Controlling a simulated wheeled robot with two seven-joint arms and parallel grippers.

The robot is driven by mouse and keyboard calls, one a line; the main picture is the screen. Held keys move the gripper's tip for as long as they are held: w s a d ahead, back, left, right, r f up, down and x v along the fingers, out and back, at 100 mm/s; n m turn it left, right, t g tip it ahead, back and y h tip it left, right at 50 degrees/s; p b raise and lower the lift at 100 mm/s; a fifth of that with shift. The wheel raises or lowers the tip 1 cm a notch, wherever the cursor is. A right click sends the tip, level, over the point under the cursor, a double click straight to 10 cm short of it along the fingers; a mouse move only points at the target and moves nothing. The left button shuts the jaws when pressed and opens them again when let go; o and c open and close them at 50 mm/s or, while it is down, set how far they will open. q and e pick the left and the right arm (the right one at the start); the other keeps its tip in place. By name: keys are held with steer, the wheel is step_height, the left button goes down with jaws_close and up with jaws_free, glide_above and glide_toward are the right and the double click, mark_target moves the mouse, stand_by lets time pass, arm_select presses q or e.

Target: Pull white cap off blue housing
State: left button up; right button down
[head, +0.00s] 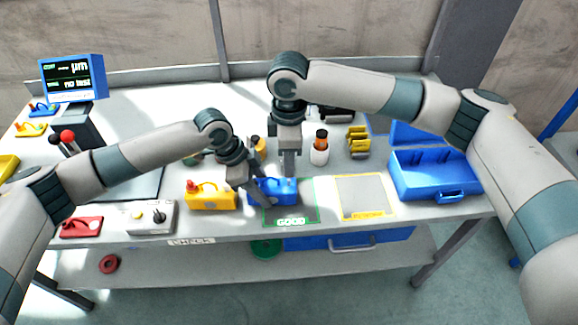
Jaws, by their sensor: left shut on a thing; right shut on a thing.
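The blue housing (286,196) lies on the workbench at the left edge of the green-outlined area. My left gripper (264,199) comes down at a slant from the left and is shut on the housing's left part. My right gripper (289,171) points straight down from above and is shut just over the housing's top. The white cap is hidden or too small to make out between the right gripper's fingers, so I cannot tell whether it is still seated on the housing.
A yellow part (211,196) with a red knob lies to the left. A control box (151,217) and a red part (82,227) are further left. A yellow-outlined area (366,197) is empty. An open blue toolbox (436,177) stands right. A white bottle (319,150) stands behind the grippers.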

steer(key=shift+r, duration=0.7)
arm_select(q)
steer(key=shift+r, duration=0.1)
steer(key=o, duration=1.5)
steer(key=shift+o, duration=0.2)
steer(key=v, duration=1.2)
